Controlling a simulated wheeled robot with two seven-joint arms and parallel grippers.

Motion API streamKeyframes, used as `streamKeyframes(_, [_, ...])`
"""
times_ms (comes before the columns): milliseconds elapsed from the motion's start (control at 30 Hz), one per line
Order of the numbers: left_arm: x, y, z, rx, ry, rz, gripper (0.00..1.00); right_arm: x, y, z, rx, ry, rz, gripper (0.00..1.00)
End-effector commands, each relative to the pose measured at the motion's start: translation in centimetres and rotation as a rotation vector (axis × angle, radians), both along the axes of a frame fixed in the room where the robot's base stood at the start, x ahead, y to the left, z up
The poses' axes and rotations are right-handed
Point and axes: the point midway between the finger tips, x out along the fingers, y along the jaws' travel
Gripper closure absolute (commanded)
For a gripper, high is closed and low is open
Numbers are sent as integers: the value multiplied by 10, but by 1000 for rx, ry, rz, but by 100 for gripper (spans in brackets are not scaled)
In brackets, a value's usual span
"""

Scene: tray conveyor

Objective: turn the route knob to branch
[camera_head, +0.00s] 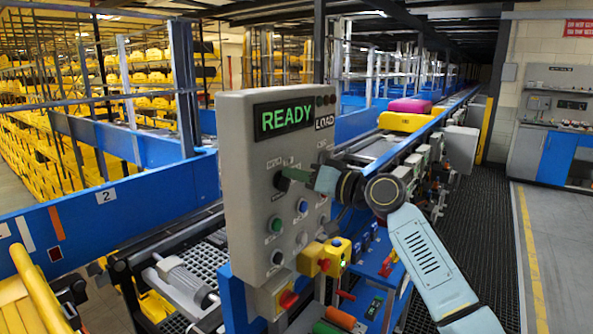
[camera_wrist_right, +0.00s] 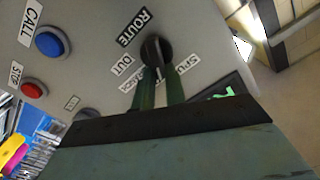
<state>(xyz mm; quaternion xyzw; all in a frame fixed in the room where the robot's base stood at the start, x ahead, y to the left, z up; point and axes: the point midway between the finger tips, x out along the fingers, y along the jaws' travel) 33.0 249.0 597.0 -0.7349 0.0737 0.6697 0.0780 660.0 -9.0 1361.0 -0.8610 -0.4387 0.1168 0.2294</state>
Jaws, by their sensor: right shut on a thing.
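The route knob (camera_wrist_right: 157,50) is black and round. In the right wrist view it sits under the ROUTE label on the grey control panel (camera_head: 238,200), with OUT and partly hidden labels around it. My right gripper (camera_head: 286,178) reaches the panel from the right in the head view. In the wrist view the two green fingers of my right gripper (camera_wrist_right: 159,75) are close together on the knob, shut on it. Part of the knob and the lower labels are hidden by the fingers. I cannot read which way the knob points. My left gripper is not in view.
The panel's display (camera_head: 284,119) reads READY, with a LOAD label beside it. A blue button (camera_wrist_right: 48,41) and a red button (camera_wrist_right: 33,90) are near the knob. A conveyor with yellow and magenta trays (camera_head: 408,105) runs behind. A dark walkway is free at right.

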Motion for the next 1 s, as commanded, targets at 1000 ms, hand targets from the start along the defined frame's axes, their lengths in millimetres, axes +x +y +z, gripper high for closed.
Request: streamKeyframes(1000, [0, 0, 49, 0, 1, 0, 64, 7, -5, -11, 479, 661, 0, 100])
